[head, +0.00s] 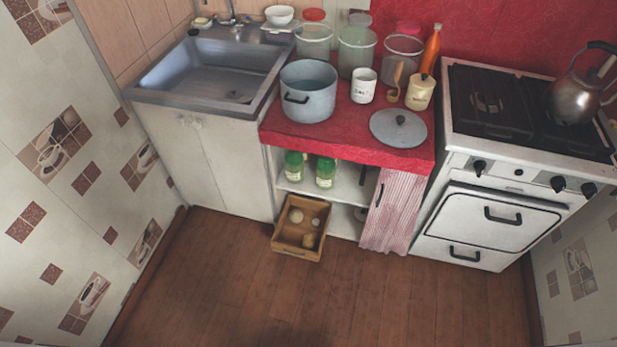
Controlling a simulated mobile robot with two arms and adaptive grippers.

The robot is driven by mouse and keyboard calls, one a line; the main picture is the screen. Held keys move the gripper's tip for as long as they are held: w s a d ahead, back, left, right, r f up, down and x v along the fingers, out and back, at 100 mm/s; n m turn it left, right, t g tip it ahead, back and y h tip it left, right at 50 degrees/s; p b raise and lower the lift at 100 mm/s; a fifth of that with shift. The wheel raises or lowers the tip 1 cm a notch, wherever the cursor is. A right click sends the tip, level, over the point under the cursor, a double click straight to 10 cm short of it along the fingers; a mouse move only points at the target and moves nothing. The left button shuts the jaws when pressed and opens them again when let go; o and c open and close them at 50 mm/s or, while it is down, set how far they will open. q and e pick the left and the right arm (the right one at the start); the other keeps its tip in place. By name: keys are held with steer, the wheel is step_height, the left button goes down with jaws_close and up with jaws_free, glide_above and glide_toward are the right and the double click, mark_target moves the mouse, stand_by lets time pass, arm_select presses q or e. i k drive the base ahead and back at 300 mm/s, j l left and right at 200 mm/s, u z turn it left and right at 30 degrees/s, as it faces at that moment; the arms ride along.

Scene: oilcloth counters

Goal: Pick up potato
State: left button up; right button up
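An open wooden drawer or box (297,249) sits low, under the red counter, near the floor. Several small roundish pale things lie in it. One yellowish-tan lump (309,241) near its front right looks like a potato. A paler round one (296,215) lies toward the back left, and a small whitish one (316,222) lies to the right. They are too small to tell for certain which are potatoes. Neither of my grippers shows in the head view.
A grey pot (308,92), a lid (398,128) and jars stand on the red counter (340,136). Green-lidded jars (325,172) stand on the shelf above the box. A striped curtain (387,215) hangs right of it. A stove (497,180) stands right, a sink (212,72) left. The wooden floor (290,300) is clear.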

mark_target(310, 240)
steer(key=i+j+z, duration=0.15)
steer(key=i+j, duration=0.15)
steer(key=i+j+z, duration=0.15)
steer(key=i+j, duration=0.2)
steer(key=i+j+z, duration=0.1)
steer(key=i+j, duration=0.15)
steer(key=j, duration=0.25)
steer(key=i+j+z, duration=0.15)
steer(key=j, duration=0.3)
steer(key=i, duration=0.1)
